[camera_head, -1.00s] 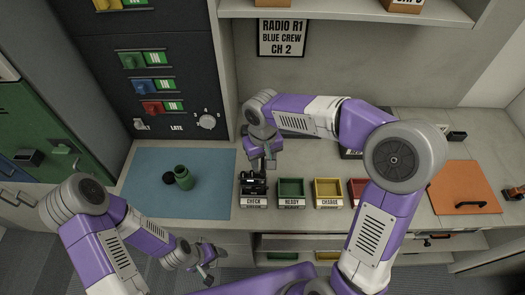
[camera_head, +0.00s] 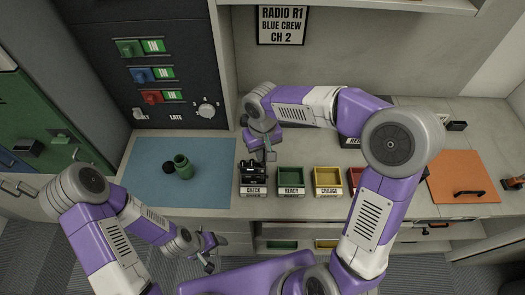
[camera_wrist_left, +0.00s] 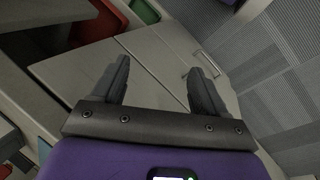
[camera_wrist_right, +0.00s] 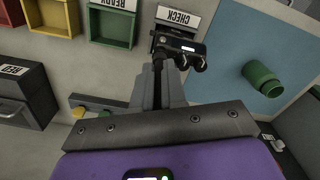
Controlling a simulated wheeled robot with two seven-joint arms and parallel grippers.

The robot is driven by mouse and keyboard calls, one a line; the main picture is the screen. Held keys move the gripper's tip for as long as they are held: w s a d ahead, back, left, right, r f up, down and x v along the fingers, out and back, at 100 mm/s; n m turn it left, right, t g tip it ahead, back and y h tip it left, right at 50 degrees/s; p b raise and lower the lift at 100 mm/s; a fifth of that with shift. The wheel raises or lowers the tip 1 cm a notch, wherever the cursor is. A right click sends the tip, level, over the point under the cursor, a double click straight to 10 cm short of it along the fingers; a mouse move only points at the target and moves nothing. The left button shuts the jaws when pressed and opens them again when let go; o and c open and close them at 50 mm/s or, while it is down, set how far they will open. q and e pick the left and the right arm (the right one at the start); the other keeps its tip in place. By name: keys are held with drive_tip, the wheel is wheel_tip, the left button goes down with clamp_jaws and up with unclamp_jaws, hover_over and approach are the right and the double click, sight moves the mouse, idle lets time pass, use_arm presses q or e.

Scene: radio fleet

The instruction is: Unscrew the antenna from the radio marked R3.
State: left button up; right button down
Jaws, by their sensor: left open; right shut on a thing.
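A black radio (camera_wrist_right: 178,48) with a small lit screen and two knobs is at the CHECK tray (camera_wrist_right: 161,29). It also shows in the head view (camera_head: 252,170). Its marking is not readable. A thin black antenna (camera_wrist_right: 158,70) rises from it toward my right gripper (camera_wrist_right: 161,90), which is shut on the antenna. In the head view my right gripper (camera_head: 268,153) is just above the CHECK tray. My left gripper (camera_head: 210,252) is open and empty in front of the counter, and its spread fingers show in the left wrist view (camera_wrist_left: 162,78).
Green READY (camera_head: 291,177) and yellow CHARGE (camera_head: 327,178) trays stand to the right, with a red tray (camera_head: 353,178) partly hidden. An orange mat (camera_head: 455,190) lies far right.

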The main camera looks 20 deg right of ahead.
drive_tip(key=shift+r+n+p, duration=0.15)
drive_tip(key=shift+n+p, duration=0.35)
drive_tip(key=shift+n, duration=0.7)
drive_tip(key=shift+n+p, duration=0.3)
drive_tip(key=shift+n, duration=0.7)
drive_tip(key=shift+n+p, duration=0.65)
drive_tip(key=shift+n, duration=0.55)
drive_tip(key=shift+n+p, duration=0.4)
drive_tip(key=shift+n, duration=0.7)
